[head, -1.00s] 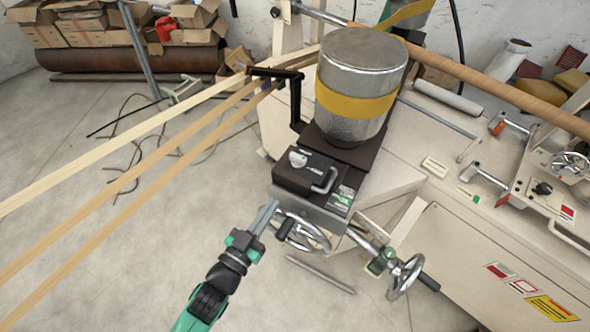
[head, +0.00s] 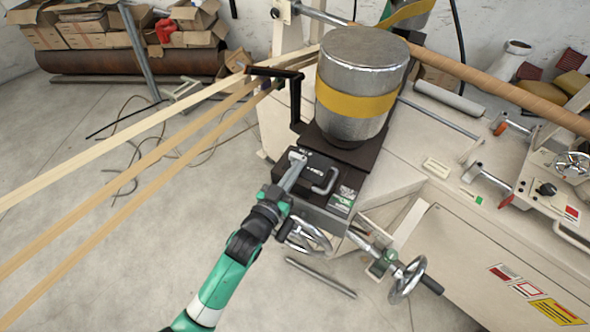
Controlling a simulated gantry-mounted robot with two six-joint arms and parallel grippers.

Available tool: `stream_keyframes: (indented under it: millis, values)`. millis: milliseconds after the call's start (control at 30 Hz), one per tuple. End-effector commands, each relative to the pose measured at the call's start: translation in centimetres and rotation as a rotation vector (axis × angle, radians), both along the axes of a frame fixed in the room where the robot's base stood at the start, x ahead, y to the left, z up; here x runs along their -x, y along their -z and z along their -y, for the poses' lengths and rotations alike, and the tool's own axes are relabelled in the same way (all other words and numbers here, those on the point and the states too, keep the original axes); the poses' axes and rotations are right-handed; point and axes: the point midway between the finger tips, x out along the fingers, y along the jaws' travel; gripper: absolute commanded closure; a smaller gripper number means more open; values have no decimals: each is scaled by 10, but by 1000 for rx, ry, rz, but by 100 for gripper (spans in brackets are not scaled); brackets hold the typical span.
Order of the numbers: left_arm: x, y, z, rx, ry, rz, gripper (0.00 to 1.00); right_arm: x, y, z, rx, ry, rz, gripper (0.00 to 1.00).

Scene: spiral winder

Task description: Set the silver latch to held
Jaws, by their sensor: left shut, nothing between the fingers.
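The silver latch (head: 299,154) is a small pale metal knob on top of the black box (head: 318,166), below the large metal cylinder. My left gripper (head: 292,167) is shut and empty, with its narrow silver fingers lying over the box and their tips at the latch. The fingers cover most of the latch, so its setting and whether they touch it cannot be told. My right gripper is not in view.
A silver U-shaped handle (head: 327,183) stands right beside the fingers on the box. The weight cylinder (head: 361,84) rises behind. Handwheels (head: 407,279) sit below the box. Tan strips (head: 130,165) stretch across the left. Open floor lies at lower left.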

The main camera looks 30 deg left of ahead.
Motion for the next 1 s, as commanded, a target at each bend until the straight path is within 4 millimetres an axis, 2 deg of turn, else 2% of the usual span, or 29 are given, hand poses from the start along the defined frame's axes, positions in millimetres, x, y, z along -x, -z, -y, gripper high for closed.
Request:
stream_keyframes:
  millis: [633, 767, 1000]
  values:
    - [5, 0, 1, 0, 0, -2, 100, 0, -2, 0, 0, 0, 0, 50]
    - [23, -1, 2, -1, 0, -2, 100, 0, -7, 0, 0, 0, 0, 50]
    - [77, 0, 8, 0, 1, -3, 100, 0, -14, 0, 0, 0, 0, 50]
